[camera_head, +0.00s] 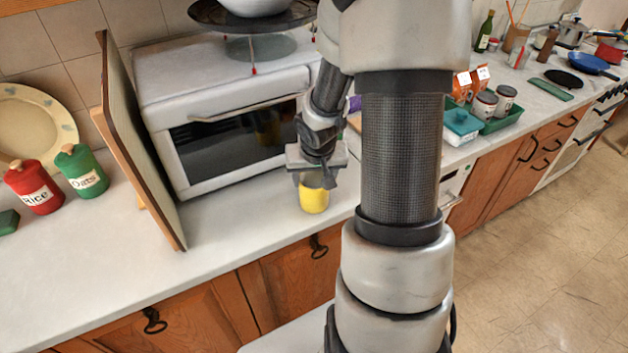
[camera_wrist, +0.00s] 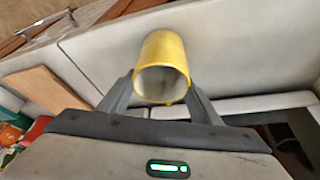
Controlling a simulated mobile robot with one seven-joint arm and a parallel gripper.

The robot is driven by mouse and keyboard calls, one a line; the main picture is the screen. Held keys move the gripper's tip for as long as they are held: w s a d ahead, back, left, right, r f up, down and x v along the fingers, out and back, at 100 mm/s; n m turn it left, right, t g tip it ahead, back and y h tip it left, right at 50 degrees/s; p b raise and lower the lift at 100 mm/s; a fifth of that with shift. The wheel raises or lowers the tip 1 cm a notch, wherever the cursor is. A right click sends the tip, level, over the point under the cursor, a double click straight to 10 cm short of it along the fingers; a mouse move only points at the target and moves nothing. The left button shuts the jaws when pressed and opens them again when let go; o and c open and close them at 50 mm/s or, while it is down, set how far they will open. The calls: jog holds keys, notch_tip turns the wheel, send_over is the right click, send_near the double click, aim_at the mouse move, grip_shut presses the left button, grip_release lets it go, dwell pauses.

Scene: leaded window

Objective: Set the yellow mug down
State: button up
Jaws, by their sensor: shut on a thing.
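The yellow mug (camera_head: 313,200) is at the end of my gripper (camera_head: 315,182), in front of the white oven. It is upright, over the pale counter (camera_head: 240,228). I cannot tell whether its base touches the counter. In the wrist view the mug (camera_wrist: 163,58) sits between the two dark fingers of my gripper (camera_wrist: 160,103), with its open rim towards the camera. The fingers are shut on it. No handle shows clearly.
The white oven (camera_head: 228,75) stands close behind the mug, with a dark round tray (camera_head: 215,15) above it. A tall board (camera_head: 135,140) leans at its left. Rice (camera_head: 35,187) and oats (camera_head: 82,171) canisters stand further left. The counter's front left is clear.

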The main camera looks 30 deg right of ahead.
jog(key=shift+r, duration=0.15)
jog(key=shift+f, duration=0.2)
jog(key=o, duration=1.2)
jog(key=shift+o, duration=0.2)
